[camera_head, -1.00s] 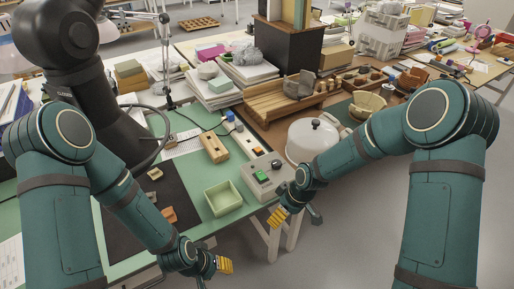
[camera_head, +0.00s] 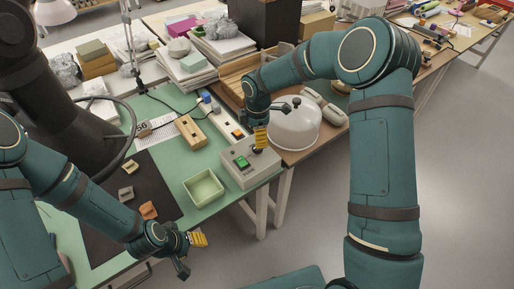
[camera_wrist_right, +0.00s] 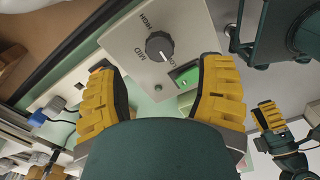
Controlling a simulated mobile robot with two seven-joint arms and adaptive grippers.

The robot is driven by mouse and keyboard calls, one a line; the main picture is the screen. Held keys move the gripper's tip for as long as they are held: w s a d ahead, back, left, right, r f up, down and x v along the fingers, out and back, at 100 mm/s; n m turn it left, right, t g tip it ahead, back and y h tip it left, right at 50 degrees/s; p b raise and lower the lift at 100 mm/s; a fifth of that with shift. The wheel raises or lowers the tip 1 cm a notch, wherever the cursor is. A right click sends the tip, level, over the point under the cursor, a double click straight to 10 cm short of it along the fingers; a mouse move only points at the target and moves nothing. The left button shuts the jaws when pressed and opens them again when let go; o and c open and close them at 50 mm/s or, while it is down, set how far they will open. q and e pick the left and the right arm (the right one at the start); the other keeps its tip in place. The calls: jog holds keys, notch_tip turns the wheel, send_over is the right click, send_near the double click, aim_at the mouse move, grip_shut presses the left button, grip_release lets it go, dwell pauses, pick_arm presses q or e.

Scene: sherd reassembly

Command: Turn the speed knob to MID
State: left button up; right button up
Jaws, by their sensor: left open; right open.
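The grey control box (camera_head: 240,178) stands at the right end of the green bench. In the right wrist view its black round speed knob (camera_wrist_right: 158,45) shows beside the printed words HIGH and MID. The knob's light mark seems to face a third label by the green switch (camera_wrist_right: 185,77), partly hidden by the knob. My right gripper (camera_head: 261,138) is over the box's far part, hiding most of the knob in the head view. In the wrist view its yellow fingers (camera_wrist_right: 160,95) are apart and empty, with the knob beyond them. My left gripper (camera_head: 189,254) is open and empty off the bench's front edge.
A pale green tray (camera_head: 204,188) stands left of the box, and a wooden block (camera_head: 190,131) lies behind it. A white domed lid (camera_head: 295,127) is close to the right of my right gripper. Sherds lie on the dark mat (camera_head: 100,228).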

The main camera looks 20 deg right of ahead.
notch_tip(320, 180, down, 6)
jog(key=shift+f+b, duration=0.25)
jog(key=shift+b, duration=0.2)
grip_shut()
